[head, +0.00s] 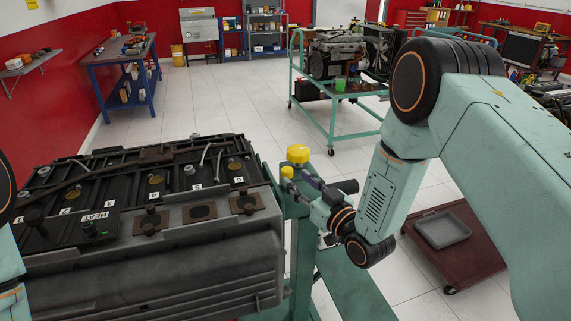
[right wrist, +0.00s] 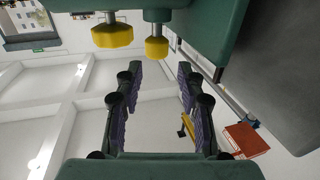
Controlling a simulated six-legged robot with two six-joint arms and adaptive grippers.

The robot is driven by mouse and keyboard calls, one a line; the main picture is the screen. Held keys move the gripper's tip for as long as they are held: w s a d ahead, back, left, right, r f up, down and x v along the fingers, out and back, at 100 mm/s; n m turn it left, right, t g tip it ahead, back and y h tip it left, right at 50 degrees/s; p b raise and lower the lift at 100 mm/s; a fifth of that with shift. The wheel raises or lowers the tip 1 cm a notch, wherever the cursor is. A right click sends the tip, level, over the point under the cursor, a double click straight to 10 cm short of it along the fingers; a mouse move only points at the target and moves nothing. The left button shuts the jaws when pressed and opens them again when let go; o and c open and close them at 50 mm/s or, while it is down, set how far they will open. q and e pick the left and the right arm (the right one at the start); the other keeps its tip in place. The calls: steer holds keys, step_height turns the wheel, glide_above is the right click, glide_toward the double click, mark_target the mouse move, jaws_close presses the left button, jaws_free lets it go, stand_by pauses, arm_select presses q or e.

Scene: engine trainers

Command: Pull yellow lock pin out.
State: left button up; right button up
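Two yellow knobs show on the green engine stand (head: 303,240): a larger one (head: 298,154) on top and a smaller one (head: 286,172) just below it. In the right wrist view, both yellow knobs, one at left (right wrist: 112,36) and one nearer the middle (right wrist: 157,46), sit on metal shafts in green parts. I cannot tell which is the lock pin. My right gripper (head: 297,187) is close to the smaller knob. In the right wrist view, its fingers (right wrist: 157,74) are spread and empty, with the middle knob just beyond the fingertips. My left gripper is out of view.
A large grey and black engine (head: 150,250) is on the stand, left of my right gripper. A dark red cart (head: 465,240) with a grey tray (head: 442,230) is at right. A green trolley (head: 340,106) with another engine is behind. White floor lies between.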

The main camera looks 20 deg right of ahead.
mark_target(290, 173)
steer(key=x, duration=0.6)
steer(key=shift+d+f+p, duration=0.15)
steer(key=shift+p, duration=0.15)
steer(key=shift+w+a, duration=0.3)
steer(key=shift+w, duration=0.05)
steer(key=shift+d, duration=0.45)
steer(key=shift+a, duration=0.3)
steer(key=c, duration=0.6)
steer(key=shift+d, duration=0.2)
jaws_close()
steer(key=shift+a, duration=0.1)
